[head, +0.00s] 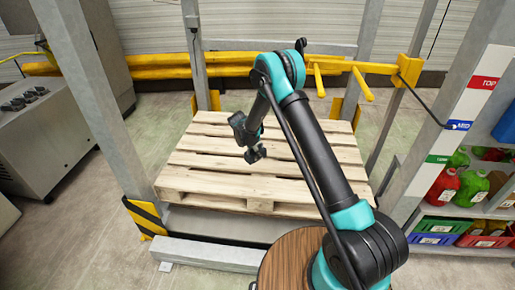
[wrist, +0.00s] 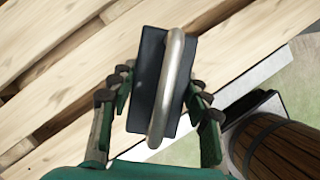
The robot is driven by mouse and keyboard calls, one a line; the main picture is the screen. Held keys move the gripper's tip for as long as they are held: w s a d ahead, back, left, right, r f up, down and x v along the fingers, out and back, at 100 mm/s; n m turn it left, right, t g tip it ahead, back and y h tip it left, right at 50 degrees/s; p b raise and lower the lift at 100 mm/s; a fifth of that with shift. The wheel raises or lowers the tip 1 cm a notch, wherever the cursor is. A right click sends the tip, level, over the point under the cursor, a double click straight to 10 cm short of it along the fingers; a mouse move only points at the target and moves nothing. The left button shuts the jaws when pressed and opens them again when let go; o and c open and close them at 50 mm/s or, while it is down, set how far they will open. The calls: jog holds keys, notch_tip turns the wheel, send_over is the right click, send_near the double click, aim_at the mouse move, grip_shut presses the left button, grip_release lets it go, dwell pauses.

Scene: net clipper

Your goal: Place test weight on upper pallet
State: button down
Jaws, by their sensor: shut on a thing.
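The test weight (wrist: 148,80) is a dark block with a thick silver bar handle, seen from close up in the wrist view. My gripper (wrist: 160,98) has its green and dark fingers on both sides of the block and is shut on it. The wooden pallet (head: 205,160) lies under the arm in the head view, on a low grey base, and its slats (wrist: 60,50) fill much of the wrist view. My gripper (head: 254,152) shows over the pallet's middle in the head view. The weight is hard to make out there, and its gap to the slats is unclear.
Grey posts (head: 95,95) and yellow rails (head: 150,68) frame the pallet. A round wooden barrel top (head: 290,262) stands in front, near my arm's base. A shelf of red and green bottles (head: 470,185) is at right, and a grey machine (head: 40,140) is at left. The pallet's visible top is clear.

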notch_tip(320, 180, down, 15)
dwell(0.8)
jog(key=shift+f, duration=0.1)
jog(key=c, duration=0.7)
grip_release()
jog(key=shift+c, duration=0.2)
